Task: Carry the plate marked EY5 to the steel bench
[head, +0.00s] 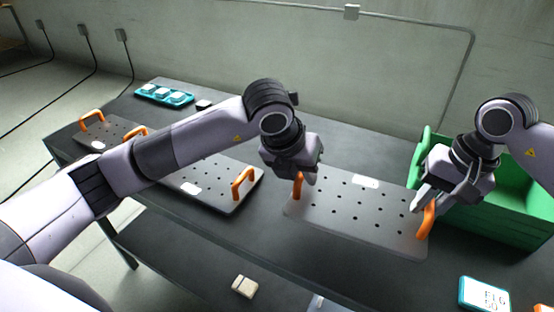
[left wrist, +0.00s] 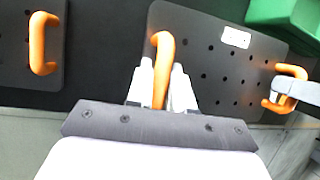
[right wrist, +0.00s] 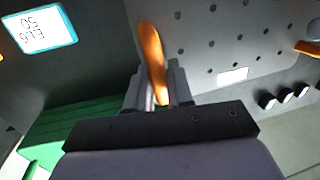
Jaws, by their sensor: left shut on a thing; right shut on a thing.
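A grey plate with rows of holes (head: 345,212) and an orange handle at each end is in the middle right of the head view. Its white label (head: 366,181) is too small to read. My left gripper (head: 304,178) is shut on its left handle (head: 298,187), which the left wrist view also shows (left wrist: 163,55). My right gripper (head: 424,207) is shut on its right handle (head: 427,221), seen close in the right wrist view (right wrist: 151,50). I cannot tell whether the plate touches the dark table (head: 250,240). I cannot identify which surface is the steel bench.
A similar plate (head: 215,183) lies to the left, partly behind my left arm, with another (head: 113,130) beyond it. A green crate (head: 500,217) stands at the right. A teal tray (head: 140,91) is at the back left. A teal-edged card (head: 484,295) lies front right.

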